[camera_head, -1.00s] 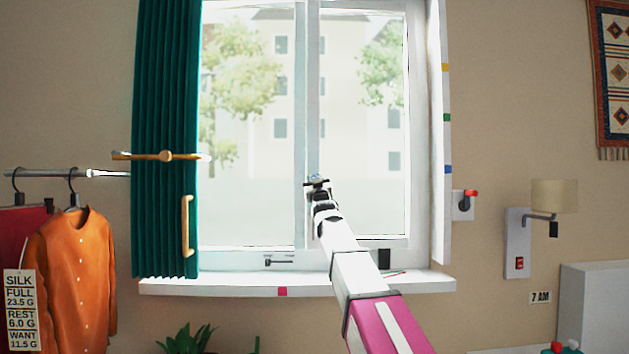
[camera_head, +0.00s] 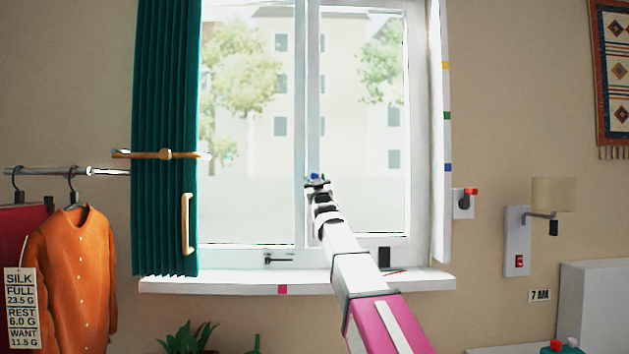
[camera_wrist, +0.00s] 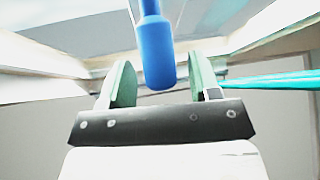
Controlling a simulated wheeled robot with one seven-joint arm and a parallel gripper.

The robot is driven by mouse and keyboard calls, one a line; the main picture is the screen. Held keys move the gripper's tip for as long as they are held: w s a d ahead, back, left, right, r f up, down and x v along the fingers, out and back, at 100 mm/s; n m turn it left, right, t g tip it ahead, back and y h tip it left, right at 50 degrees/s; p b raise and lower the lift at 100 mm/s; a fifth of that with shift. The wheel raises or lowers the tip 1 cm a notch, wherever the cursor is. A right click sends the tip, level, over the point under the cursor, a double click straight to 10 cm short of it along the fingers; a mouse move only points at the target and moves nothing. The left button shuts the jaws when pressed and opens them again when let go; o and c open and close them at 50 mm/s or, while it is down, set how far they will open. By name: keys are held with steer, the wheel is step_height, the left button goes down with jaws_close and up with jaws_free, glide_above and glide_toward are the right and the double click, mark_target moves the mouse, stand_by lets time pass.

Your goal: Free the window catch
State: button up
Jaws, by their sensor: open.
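The window (camera_head: 250,190) is shut in its white frame. A blue rounded handle (camera_wrist: 156,50) hangs between my fingers in the wrist view, and I take it for the catch's grip. In the head view only a small blue spot (camera_head: 315,176) shows above my fingertips, at the central post. My gripper (camera_head: 317,183) is open there. In the wrist view its two green-padded fingers (camera_wrist: 163,75) stand one on each side of the blue handle, with a gap on both sides. The handle's mounting is out of view.
A small dark latch (camera_head: 278,260) sits on the lower frame above the white sill (camera_head: 220,287). A teal rod (camera_wrist: 280,80) extends right in the wrist view.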

steer(key=v, duration=0.9)
steer(key=shift+f, duration=0.15)
